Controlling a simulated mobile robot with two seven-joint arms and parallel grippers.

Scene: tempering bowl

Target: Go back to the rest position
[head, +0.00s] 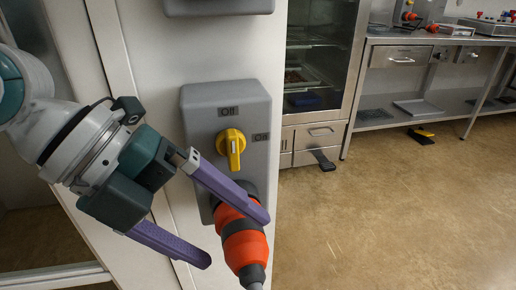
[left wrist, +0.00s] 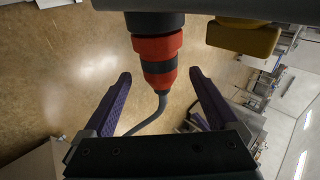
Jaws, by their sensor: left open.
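My left gripper (head: 234,238) is open in front of a wall-mounted grey switch box (head: 206,105). Its two purple fingers are spread wide, with nothing held between them. A red and black plug (head: 243,246) sits at the underside of the box, its grey cable running down. One finger crosses in front of the plug's upper part in the head view. In the left wrist view the plug (left wrist: 158,50) shows between and beyond the open fingertips (left wrist: 160,76), with a gap on both sides.
The box has a yellow knob (head: 231,148), upright, with an "Off" label above and another label at right. A glass-fronted cabinet (head: 345,75) and a steel table (head: 440,40) stand behind.

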